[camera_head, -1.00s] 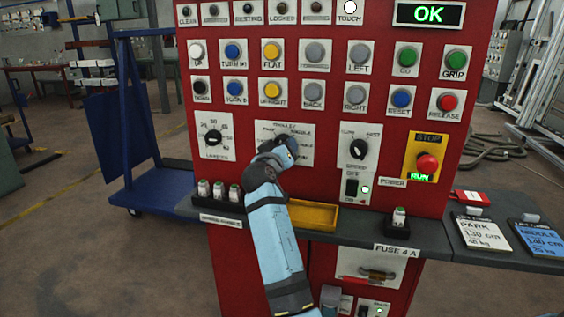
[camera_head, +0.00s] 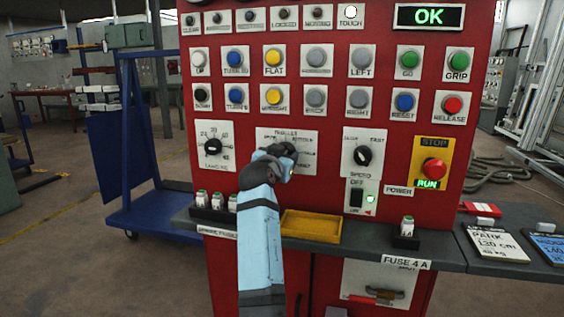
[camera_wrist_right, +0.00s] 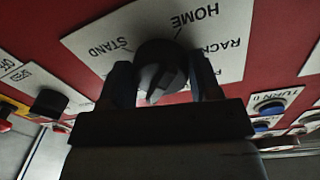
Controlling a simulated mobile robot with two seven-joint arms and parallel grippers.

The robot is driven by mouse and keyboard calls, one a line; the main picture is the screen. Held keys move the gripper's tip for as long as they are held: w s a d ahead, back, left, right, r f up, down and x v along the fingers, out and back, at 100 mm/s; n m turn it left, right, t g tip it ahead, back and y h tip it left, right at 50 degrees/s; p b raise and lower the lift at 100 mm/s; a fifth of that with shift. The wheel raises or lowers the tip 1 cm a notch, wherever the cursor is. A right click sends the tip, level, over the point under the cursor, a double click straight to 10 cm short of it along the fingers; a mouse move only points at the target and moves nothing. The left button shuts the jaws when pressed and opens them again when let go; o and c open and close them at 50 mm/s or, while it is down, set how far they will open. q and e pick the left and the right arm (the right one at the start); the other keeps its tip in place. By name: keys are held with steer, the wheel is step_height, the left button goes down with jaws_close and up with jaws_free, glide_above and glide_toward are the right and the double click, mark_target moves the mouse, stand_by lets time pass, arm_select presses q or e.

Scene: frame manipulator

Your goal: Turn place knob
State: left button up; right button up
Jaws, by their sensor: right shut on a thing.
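The place knob (camera_wrist_right: 158,72) is a dark round knob on a white plate whose labels, upside down in the right wrist view, include HOME, STAND and RACK. My right gripper (camera_wrist_right: 165,84) has one finger on each side of the knob and is shut on it. The knob's light-edged grip points down in that view, toward the gripper. In the head view my right gripper (camera_head: 282,160) covers the knob and part of its white plate (camera_head: 304,142) on the red panel. My left gripper is not in view.
A LANDING knob (camera_head: 213,146) is on the left and a SPEED knob (camera_head: 363,155) on the right. A red stop button (camera_head: 434,169) is further right. A yellow tray (camera_head: 311,227) and fuses sit on the ledge below. The display (camera_head: 428,16) reads OK.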

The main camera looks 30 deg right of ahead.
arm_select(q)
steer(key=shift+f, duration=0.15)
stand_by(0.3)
arm_select(e)
steer(key=o, duration=0.9)
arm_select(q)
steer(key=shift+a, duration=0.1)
